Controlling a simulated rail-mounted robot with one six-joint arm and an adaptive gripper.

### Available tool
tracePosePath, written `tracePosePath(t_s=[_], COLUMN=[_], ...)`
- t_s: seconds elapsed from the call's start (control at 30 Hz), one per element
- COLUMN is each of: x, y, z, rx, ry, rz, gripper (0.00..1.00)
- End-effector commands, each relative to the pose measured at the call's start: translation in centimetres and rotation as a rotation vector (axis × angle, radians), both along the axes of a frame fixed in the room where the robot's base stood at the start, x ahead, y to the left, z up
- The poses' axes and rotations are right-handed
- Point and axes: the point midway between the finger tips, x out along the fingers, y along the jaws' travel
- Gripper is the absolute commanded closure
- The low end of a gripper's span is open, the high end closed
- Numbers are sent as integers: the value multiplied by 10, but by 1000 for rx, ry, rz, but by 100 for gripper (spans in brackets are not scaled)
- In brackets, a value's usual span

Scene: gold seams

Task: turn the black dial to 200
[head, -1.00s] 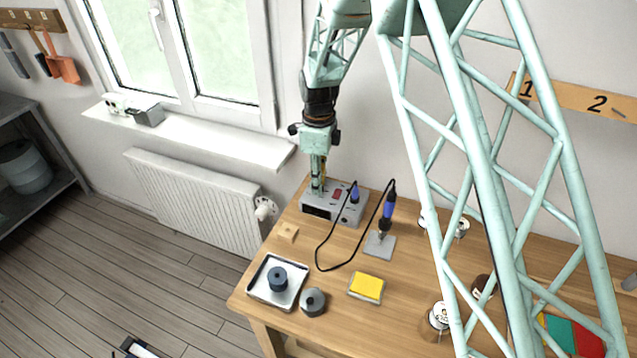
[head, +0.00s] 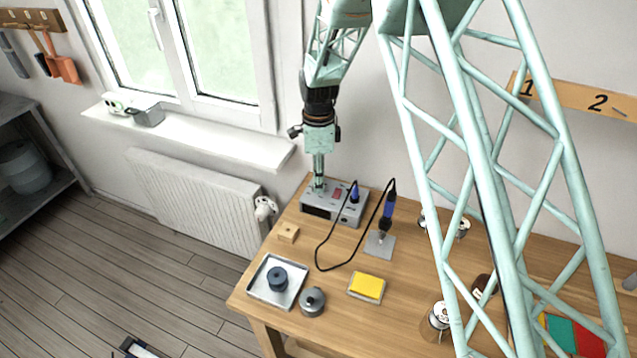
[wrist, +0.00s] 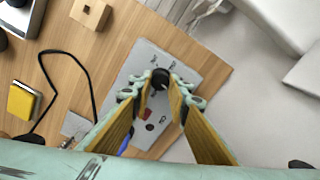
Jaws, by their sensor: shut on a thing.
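The grey soldering station (head: 345,214) stands at the back left of the workbench, with a red switch and a blue part on top. The black dial (wrist: 161,77) sits on its panel in the wrist view, with small dark labels around it too small to read. My gripper (wrist: 160,86) points down at the panel, its two fingers on either side of the dial and shut on it. In the head view my gripper (head: 319,184) stands upright over the station's left end and hides the dial. The dial's pointer setting cannot be read.
A blue-handled soldering iron (head: 388,212) stands right of the station, its black cable looping on the bench. A yellow sponge (head: 367,287), a metal tray (head: 257,286) with a dark spool, a grey round piece (head: 312,301) and a wooden block (head: 288,232) lie nearer the front.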

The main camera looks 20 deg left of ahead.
Motion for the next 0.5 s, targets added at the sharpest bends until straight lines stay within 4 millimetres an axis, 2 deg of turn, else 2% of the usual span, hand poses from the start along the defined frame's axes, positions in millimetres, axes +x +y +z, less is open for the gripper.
tracePosePath(t_s=[0.5], x=[1], y=[1], z=[0], rx=[0], ry=[-1], rz=[402], gripper=[94])
